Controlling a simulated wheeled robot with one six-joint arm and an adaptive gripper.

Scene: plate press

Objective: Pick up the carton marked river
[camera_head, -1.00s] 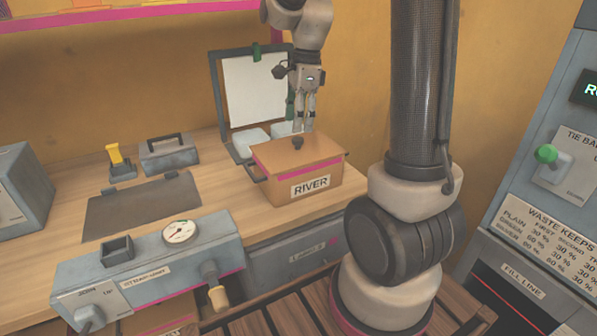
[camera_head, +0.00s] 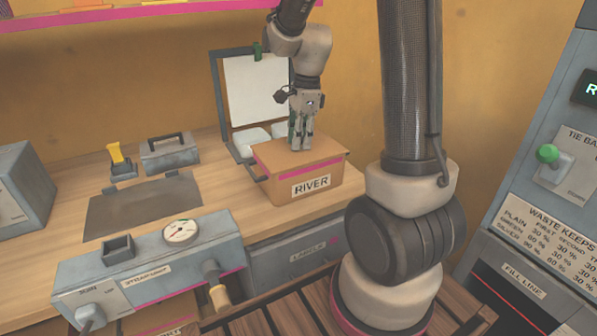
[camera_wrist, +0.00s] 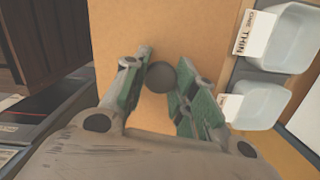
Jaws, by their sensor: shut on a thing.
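The carton marked RIVER (camera_head: 303,177) is a brown box with a pink stripe near its top edge, standing on the wooden bench. A dark round knob (camera_wrist: 160,77) is on its lid in the wrist view. My gripper (camera_head: 300,146) points down over the middle of the lid. In the wrist view my gripper's green-padded fingers (camera_wrist: 164,85) stand on both sides of the knob and are shut on it. The carton appears to rest on the bench.
A grey frame with a white panel (camera_head: 254,90) stands behind the carton. Pale bins (camera_wrist: 262,104) sit beside it, one labelled THIN. A grey unit with a gauge (camera_head: 181,231) is at the front left. A flat dark plate (camera_head: 143,205) lies left of the carton.

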